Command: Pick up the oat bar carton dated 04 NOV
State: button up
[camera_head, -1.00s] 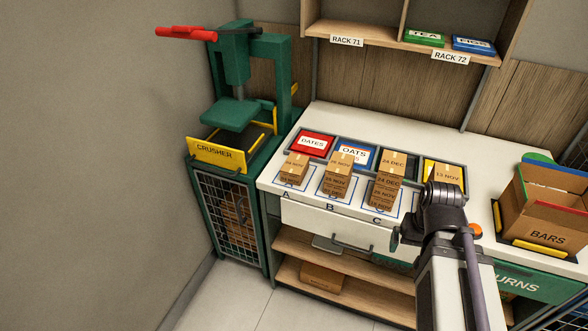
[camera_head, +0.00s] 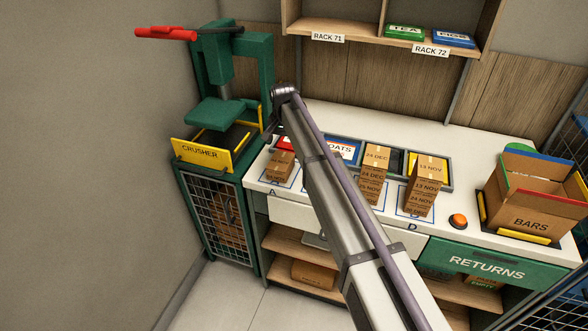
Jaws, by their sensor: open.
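Small brown cartons stand in stacks on the white counter, at marked spots. I cannot make out a 04 NOV date on any of them. The left stack (camera_head: 280,168), at spot A, is partly behind my arm and its dates are too small to read. The stack at B is almost wholly hidden by my arm. The stack at C (camera_head: 373,180) shows 24 DEC on top. The stack at D (camera_head: 424,185) seems to read 13 NOV on top.
A blue OATS tray (camera_head: 343,149) sits behind the stacks. A green crusher (camera_head: 215,112) stands at left. An open BARS box (camera_head: 533,205) stands at right, with an orange button (camera_head: 458,221) left of it. A rack shelf (camera_head: 370,38) hangs above the counter.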

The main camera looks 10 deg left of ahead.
aim_at(280, 160)
jog(key=shift+w+a+f+b, duration=0.15)
jog(key=shift+a+f+b, duration=0.75)
jog(key=shift+f, duration=0.3)
notch_tip(280, 160, down, 4)
jog(key=b, duration=0.4)
jog(key=shift+d+f, duration=0.1)
jog(key=shift+d, duration=0.05)
jog(key=f+b, duration=0.5)
jog(key=shift+a+f, duration=0.15)
jog(key=shift+a, duration=0.05)
jog(key=shift+r, duration=0.3)
jog(key=c, duration=0.9)
